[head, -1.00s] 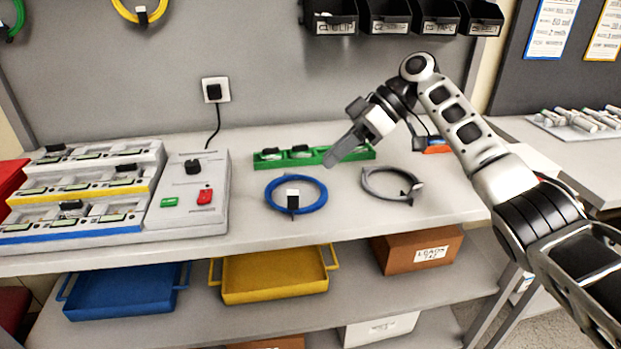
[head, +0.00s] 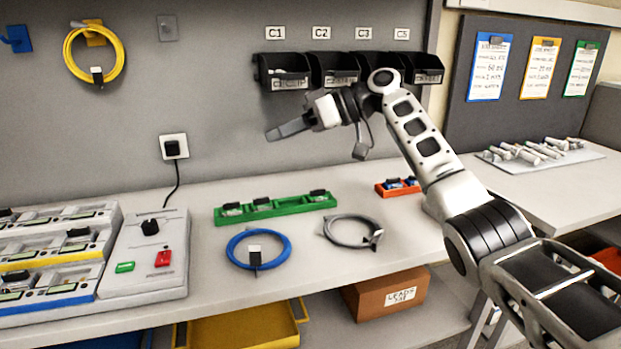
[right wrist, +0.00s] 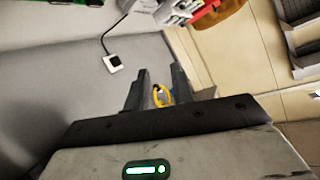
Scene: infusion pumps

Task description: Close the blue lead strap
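The blue lead (head: 258,249) lies coiled on the bench, in front of the green tray. Its strap (head: 254,257), dark with a white tab, sits at the near side of the coil; whether it is closed is too small to tell. My right gripper (head: 280,132) is well above the bench, in front of the grey wall and below the black bins, apart from the blue lead. In the right wrist view its two fingers (right wrist: 157,88) stand apart with nothing held between them. A yellow lead shows farther off through the gap. My left gripper is out of view.
A grey coiled lead (head: 352,231) lies right of the blue one. Behind them is the green tray (head: 276,207); an orange tray (head: 398,187) is farther right. The pump station (head: 146,259) stands left. A yellow lead (head: 94,56) hangs on the wall.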

